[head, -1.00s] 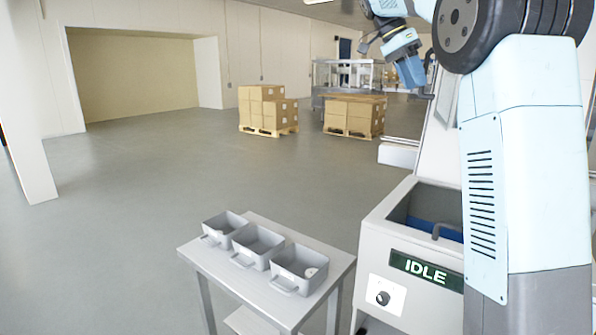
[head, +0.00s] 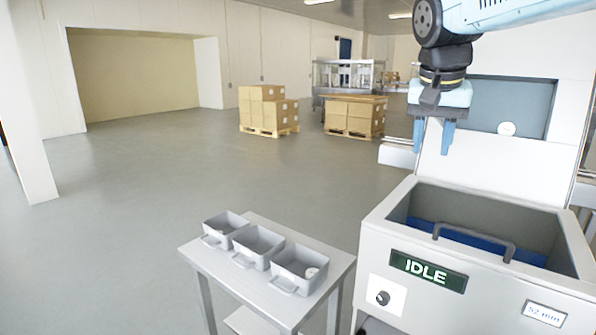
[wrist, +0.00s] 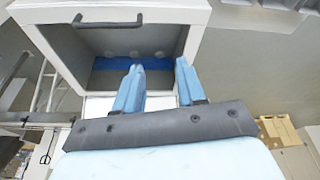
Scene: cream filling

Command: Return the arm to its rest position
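My gripper (head: 432,146) hangs from the arm at the upper right of the head view, with its two blue fingers pointing down and apart. It is above and behind the near edge of the white machine, in front of its raised panel. In the wrist view my gripper (wrist: 160,68) shows the gap between its fingers, with nothing held. The machine's open bin (head: 385,232) lies beyond the fingers there, with a blue floor (wrist: 110,64).
A dark handle (head: 475,236) spans the bin opening. The machine's sign (head: 428,270) reads IDLE. Boxes on pallets (head: 268,108) stand far back. The floor between is clear.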

